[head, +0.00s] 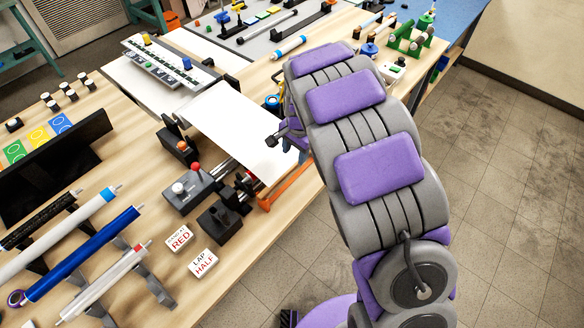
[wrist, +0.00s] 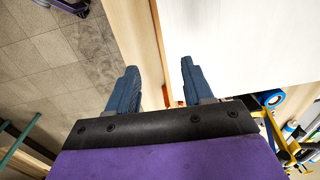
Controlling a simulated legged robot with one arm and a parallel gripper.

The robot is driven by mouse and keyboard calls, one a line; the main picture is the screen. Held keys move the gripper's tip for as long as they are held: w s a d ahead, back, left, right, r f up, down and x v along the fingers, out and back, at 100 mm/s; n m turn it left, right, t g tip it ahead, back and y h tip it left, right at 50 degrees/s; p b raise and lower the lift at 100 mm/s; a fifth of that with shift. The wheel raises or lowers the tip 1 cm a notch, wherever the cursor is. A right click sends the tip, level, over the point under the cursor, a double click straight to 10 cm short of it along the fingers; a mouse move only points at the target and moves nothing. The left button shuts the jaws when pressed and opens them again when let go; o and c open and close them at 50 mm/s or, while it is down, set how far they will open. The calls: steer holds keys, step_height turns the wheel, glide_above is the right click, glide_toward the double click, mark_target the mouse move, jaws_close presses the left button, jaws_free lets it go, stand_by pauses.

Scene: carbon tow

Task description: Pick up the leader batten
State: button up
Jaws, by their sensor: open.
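I cannot clearly pick out the leader batten in either view. A white sheet (head: 238,125) lies over a machine at the table's front edge, and it fills the upper right of the wrist view (wrist: 245,40). A narrow pale strip (wrist: 171,40) runs along the sheet's edge there; I cannot tell if it is the batten. My gripper (wrist: 158,70) is open, its two dark blue fingers apart with nothing held between them. The strip and the wooden table edge show beyond the gap. In the head view my arm hides most of the gripper, beside the sheet's right end.
An orange bar (head: 291,184) is at the table's front edge below the sheet. Rollers, including a blue one (head: 82,253), lie on a rack at left. Signs reading RED (head: 180,238) and LAP HALF (head: 203,263) stand near the front. The floor at right is clear.

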mark_target(292, 165)
steer(key=f, duration=0.2)
steer(key=w+f+b, duration=0.1)
steer(key=f, duration=0.5)
steer(key=shift+w+a+b, duration=0.3)
steer(key=shift+w+a, duration=0.05)
steer(key=shift+r, duration=0.1)
jaws_close()
